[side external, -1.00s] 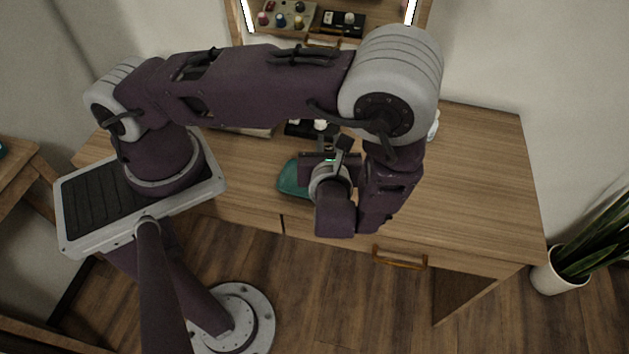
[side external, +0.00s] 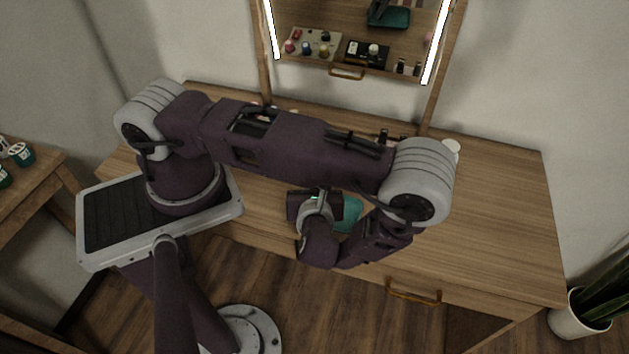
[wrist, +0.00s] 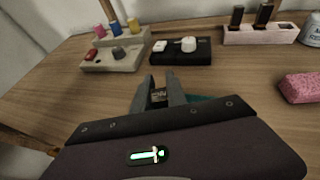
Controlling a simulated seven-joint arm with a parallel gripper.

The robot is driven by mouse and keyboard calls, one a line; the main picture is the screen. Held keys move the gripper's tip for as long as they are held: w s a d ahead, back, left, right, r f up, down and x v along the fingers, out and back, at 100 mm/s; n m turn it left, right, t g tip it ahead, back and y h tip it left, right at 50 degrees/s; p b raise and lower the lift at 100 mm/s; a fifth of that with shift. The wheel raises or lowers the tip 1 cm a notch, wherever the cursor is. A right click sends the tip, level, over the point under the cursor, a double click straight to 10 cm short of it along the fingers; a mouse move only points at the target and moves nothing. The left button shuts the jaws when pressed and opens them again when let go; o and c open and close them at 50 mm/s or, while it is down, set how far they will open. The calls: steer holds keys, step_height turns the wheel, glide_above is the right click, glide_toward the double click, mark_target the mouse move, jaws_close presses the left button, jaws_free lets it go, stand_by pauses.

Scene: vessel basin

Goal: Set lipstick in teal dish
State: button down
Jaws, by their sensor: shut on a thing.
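My gripper (wrist: 160,92) is shut on a small dark thing with a gold-brown band, probably the lipstick (wrist: 158,96); only its end shows between the fingers. The teal dish (wrist: 204,98) shows as a sliver behind the right side of my gripper body in the wrist view. In the side view the dish (side external: 349,214) lies on the desk, partly covered by my wrist, which is over its left side. My fingertips and the held thing are hidden there. I cannot tell how high it is above the desk or whether it is over the dish.
The wooden desk (side external: 490,215) is clear at right. At the back are a beige tray with coloured bottles (wrist: 115,50), a black tray (wrist: 182,52) and a pink holder with dark upright tubes (wrist: 258,36). A pink block (wrist: 300,87) lies at right. A lit mirror (side external: 350,35) stands behind.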

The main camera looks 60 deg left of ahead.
steer(key=shift+f, duration=0.1)
steer(key=c, duration=1.3)
jaws_free()
steer(key=shift+c, duration=0.2)
steer(key=shift+d, duration=0.1)
steer(key=v, duration=1.2)
steer(key=s+a+r+n+h, duration=0.1)
steer(key=s+r+n+h, duration=0.1)
steer(key=r+n+h, duration=0.4)
steer(key=s+a+r+n+h, duration=0.1)
steer(key=s+r+n+h, duration=0.2)
steer(key=r+n, duration=1.4)
step_height(320, 180, up, 6)
steer(key=h, duration=0.3)
steer(key=shift+s+a, duration=0.2)
